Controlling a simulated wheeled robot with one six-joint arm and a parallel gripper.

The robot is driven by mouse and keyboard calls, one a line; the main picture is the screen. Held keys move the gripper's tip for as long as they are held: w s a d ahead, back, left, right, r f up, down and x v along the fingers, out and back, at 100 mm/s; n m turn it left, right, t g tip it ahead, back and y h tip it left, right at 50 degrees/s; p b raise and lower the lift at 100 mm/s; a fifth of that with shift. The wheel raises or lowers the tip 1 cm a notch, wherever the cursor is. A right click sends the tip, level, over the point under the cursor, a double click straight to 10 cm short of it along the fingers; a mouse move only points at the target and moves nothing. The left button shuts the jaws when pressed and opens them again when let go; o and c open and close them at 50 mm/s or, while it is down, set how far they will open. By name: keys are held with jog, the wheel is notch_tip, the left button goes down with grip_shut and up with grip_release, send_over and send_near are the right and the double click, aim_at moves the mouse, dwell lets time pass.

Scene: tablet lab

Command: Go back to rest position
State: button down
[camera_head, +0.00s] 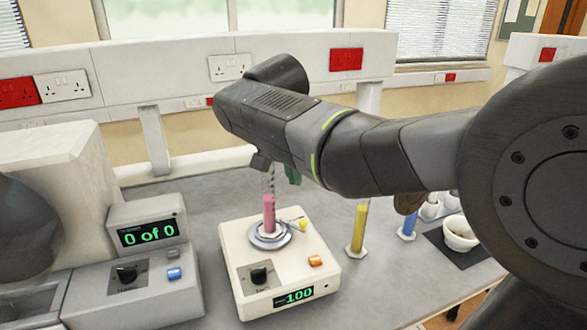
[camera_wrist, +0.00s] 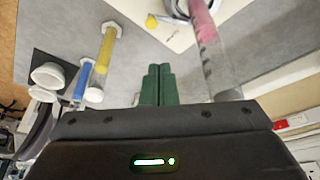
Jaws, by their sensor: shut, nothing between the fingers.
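My gripper (camera_wrist: 157,72) has green fingers pressed together with nothing between them. In the head view the gripper (camera_head: 292,174) is partly hidden by my wrist, above the back of a white instrument. A clear graduated cylinder with pink liquid (camera_head: 269,212) stands upright on the round plate of the white instrument (camera_head: 235,255), whose display reads 100. In the wrist view the pink cylinder (camera_wrist: 208,40) is right of the fingers and apart from them. My arm reaches in from the right across the bench.
A cylinder with yellow liquid (camera_head: 358,228) and one with blue liquid (camera_head: 408,226) stand to the right. A white bowl (camera_head: 460,233) sits on a black mat (camera_head: 483,256). A grey machine (camera_head: 130,290) showing "0 of 0" stands left. A power-socket rail (camera_head: 300,72) runs behind.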

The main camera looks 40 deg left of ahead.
jog(key=shift+v, duration=0.9)
jog(key=shift+x, duration=1)
